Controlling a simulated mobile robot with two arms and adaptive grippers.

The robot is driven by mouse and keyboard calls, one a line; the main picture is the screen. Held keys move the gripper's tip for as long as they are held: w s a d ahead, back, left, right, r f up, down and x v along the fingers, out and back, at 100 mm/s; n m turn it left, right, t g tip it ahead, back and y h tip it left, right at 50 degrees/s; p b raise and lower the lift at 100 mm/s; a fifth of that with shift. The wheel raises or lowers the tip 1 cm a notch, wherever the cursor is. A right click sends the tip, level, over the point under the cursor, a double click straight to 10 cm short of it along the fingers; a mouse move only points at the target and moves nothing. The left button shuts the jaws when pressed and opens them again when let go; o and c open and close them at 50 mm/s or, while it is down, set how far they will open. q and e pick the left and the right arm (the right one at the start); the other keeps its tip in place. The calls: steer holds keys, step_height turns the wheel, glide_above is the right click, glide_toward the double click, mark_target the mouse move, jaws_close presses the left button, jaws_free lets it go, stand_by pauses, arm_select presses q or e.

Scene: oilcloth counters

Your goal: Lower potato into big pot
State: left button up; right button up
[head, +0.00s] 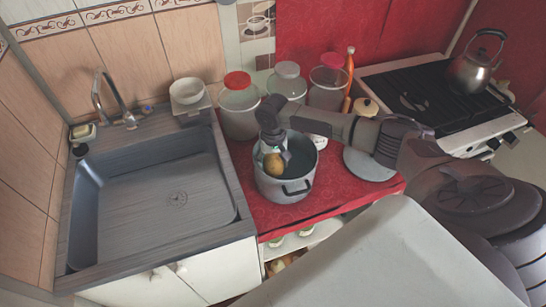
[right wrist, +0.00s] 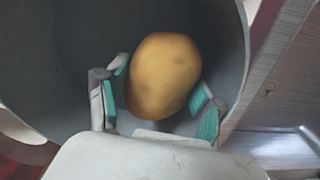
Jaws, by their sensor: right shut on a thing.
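A grey metal big pot (head: 283,188) stands on the red counter between the sink and the stove. Its grey inside wall (right wrist: 82,35) fills much of the right wrist view. My right gripper (head: 273,160) reaches down into the pot's opening from above. It is shut on a yellow-brown potato (head: 273,166), which sits between the teal finger pads in the right wrist view (right wrist: 163,75). The potato is inside the rim in the head view. Whether it touches the pot's bottom I cannot tell. My left gripper is in neither view.
Lidded jars (head: 239,107) stand close behind the pot, with an orange bottle (head: 348,78) to their right. A grey sink (head: 160,205) lies to the left. A round lid (head: 370,163) lies to the right, and a kettle (head: 474,72) stands on the stove.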

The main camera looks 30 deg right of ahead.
mark_target(274, 158)
steer(key=shift+f+b, duration=0.55)
steer(key=shift+f, duration=0.9)
steer(key=shift+f+b, duration=1.25)
steer(key=shift+f, duration=1.15)
stand_by(0.6)
steer(key=o, duration=1.3)
steer(key=shift+a+r, duration=0.15)
steer(key=shift+w+r, duration=0.1)
steer(key=shift+r, duration=0.2)
steer(key=r, duration=1.1)
steer(key=shift+d+r, duration=0.1)
steer(key=shift+d, duration=0.1)
